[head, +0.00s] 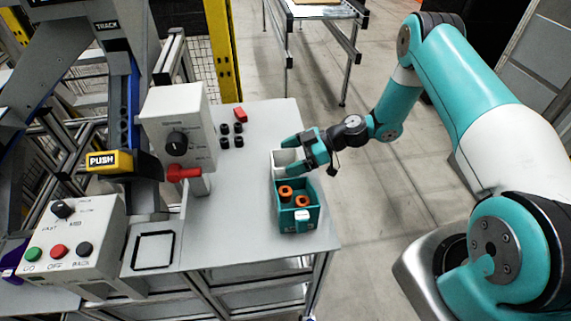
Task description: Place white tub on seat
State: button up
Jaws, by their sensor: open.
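The white tub (277,157) stands on the grey table, partly hidden behind my gripper and the teal bin in the head view. My gripper (289,155) is open at the tub, with its two teal fingers over or beside the tub's rim. I cannot tell whether the fingers touch it. A black square outline (135,253) on a pale plate, which looks like the seat, lies at the table's near left. It is empty.
A teal bin (290,219) with orange parts stands directly in front of the white tub. Several black cylinders (231,135) and a red block (240,114) lie farther back. A knob box (178,129) with a red handle (183,174) stands left of centre. The table's middle is clear.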

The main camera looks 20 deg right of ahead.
jog(key=c, duration=0.6)
jog(key=shift+r, duration=0.1)
jog(key=shift+c, duration=0.2)
